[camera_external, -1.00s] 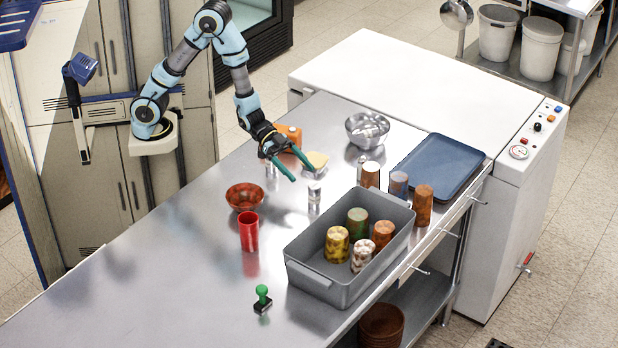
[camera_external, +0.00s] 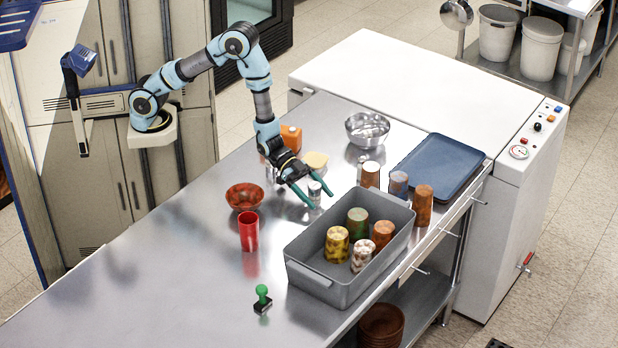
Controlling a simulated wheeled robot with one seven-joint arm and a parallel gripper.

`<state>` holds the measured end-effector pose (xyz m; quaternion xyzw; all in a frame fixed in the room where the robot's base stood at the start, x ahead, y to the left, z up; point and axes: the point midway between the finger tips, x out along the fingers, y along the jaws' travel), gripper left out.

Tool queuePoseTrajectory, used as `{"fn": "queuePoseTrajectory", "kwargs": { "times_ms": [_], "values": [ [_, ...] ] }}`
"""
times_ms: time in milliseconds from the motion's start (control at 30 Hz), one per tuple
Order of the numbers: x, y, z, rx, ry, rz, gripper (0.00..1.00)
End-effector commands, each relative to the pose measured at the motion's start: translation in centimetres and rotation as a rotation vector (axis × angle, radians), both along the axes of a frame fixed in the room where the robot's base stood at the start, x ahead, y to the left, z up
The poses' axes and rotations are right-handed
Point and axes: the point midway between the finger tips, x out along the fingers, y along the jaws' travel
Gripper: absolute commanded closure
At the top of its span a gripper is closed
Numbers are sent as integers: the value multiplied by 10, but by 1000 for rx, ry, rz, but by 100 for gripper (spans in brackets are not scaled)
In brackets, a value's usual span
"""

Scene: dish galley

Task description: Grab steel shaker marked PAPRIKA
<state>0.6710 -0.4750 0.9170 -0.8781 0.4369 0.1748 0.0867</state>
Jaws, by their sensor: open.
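A small steel shaker (camera_external: 315,192) with a pale label stands upright on the steel counter. The writing on it is too small to read. My gripper (camera_external: 322,199) is open, with its green fingertips low at the shaker, seemingly one on each side of it. I cannot tell whether either finger touches it. A second small steel shaker (camera_external: 271,173) stands farther back, partly hidden by my wrist. I cannot tell which one is marked PAPRIKA.
A grey bin (camera_external: 318,284) with several patterned cups stands in front. A red cup (camera_external: 249,232) and reddish bowl (camera_external: 244,196) are to the left. An orange container (camera_external: 291,137), a steel bowl (camera_external: 367,130) and a blue tray (camera_external: 437,168) are behind. The left counter is clear.

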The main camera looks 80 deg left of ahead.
Motion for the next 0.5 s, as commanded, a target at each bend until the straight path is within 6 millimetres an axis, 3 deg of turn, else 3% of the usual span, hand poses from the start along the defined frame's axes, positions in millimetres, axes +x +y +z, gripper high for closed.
{"fn": "queuePoseTrajectory", "kwargs": {
  "times_ms": [133,433,500],
  "values": [
    [10,-13,-5,0,0,-1,16],
    [13,-17,-9,0,0,1,16],
    [13,-16,-8,0,0,0,22]
  ]
}}
